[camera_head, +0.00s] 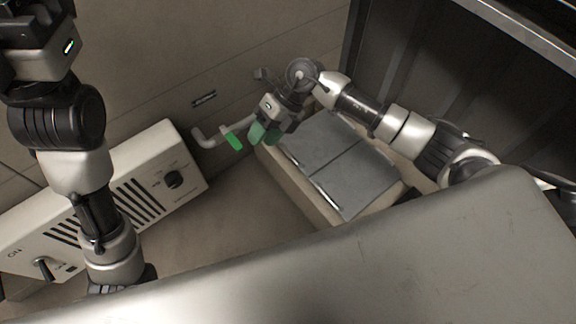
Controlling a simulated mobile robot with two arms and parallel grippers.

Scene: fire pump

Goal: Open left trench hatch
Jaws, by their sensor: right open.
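The trench hatch shows as two flat grey panels on a beige frame, right of centre. The left panel (312,140) and the right panel (356,181) lie flat, with a thin seam between them. A pale bar runs along their near edge. My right gripper (265,133), with green fingertips, is open at the left corner of the frame, beside the left panel. I cannot tell whether it touches the frame. My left gripper (40,52) is at the top left, far from the hatch; its fingertips are not clearly visible.
A white control box (150,170) with knobs and vents stands at the left. A dark metal cabinet (395,50) stands behind the hatch. Floor between box and hatch is clear.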

